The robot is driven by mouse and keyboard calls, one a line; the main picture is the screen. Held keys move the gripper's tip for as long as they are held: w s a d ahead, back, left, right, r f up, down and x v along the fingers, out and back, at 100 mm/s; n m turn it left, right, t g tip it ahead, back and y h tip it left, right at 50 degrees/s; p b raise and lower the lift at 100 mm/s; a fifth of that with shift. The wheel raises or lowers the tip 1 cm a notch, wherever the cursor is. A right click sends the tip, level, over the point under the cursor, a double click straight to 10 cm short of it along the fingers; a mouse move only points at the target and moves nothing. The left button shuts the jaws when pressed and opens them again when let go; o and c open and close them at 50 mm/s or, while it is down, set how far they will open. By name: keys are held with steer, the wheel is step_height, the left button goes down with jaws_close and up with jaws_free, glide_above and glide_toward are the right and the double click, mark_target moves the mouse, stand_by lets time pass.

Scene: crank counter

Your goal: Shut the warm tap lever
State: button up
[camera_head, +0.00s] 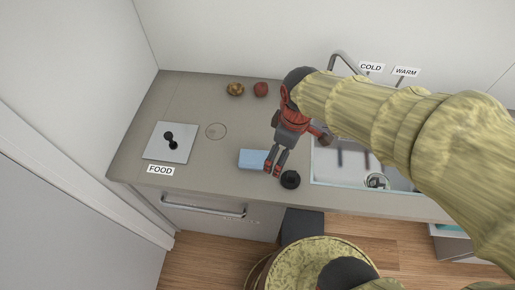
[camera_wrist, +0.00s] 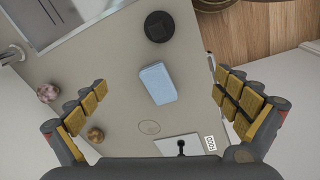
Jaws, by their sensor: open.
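The WARM label (camera_head: 406,71) and the COLD label (camera_head: 370,67) stand at the back right in the head view, behind the sink (camera_head: 342,184). A grey tap spout (camera_head: 340,58) shows beside the COLD label. A thin metal piece shows just below the WARM label; my arm hides much of that area, so the warm lever's position cannot be told. My gripper (camera_head: 275,166) is open and empty above the counter, left of the sink and well away from the labels. In the wrist view, its fingers (camera_wrist: 160,80) are spread wide, with the counter between them.
A light blue block (camera_head: 253,159) and a black round knob (camera_head: 290,180) lie near my gripper. A FOOD plate (camera_head: 170,142) with a black crank is at left. Two round fruit-like items, one brown (camera_head: 235,89) and one red (camera_head: 261,89), sit at the back.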

mark_target(255, 156)
steer(key=w+a+f+n+p, duration=0.1)
steer(key=w+a+f+n, duration=0.1)
steer(key=n, duration=0.4)
steer(key=w+a+f+n+g+p, duration=0.1)
steer(key=w+a+f+n+p, duration=0.1)
steer(key=n, duration=0.4)
steer(key=w+a+f+n+p, duration=0.2)
steer(key=a+n, duration=0.1)
steer(key=n, duration=0.4)
steer(key=shift+w+f+g, duration=0.3)
steer(key=shift+w+f, duration=0.1)
steer(key=n, duration=0.2)
steer(key=w+f+n, duration=0.1)
steer(key=shift+a, duration=0.3)
steer(key=shift+f+n, duration=0.2)
steer(key=shift+n, duration=0.1)
step_height(255, 156, down, 7)
steer(key=shift+f+b, duration=0.2)
steer(key=shift+b, duration=0.35)
steer(key=c, duration=0.4)
steer(key=c, duration=0.7)
steer(key=shift+c, duration=0.6)
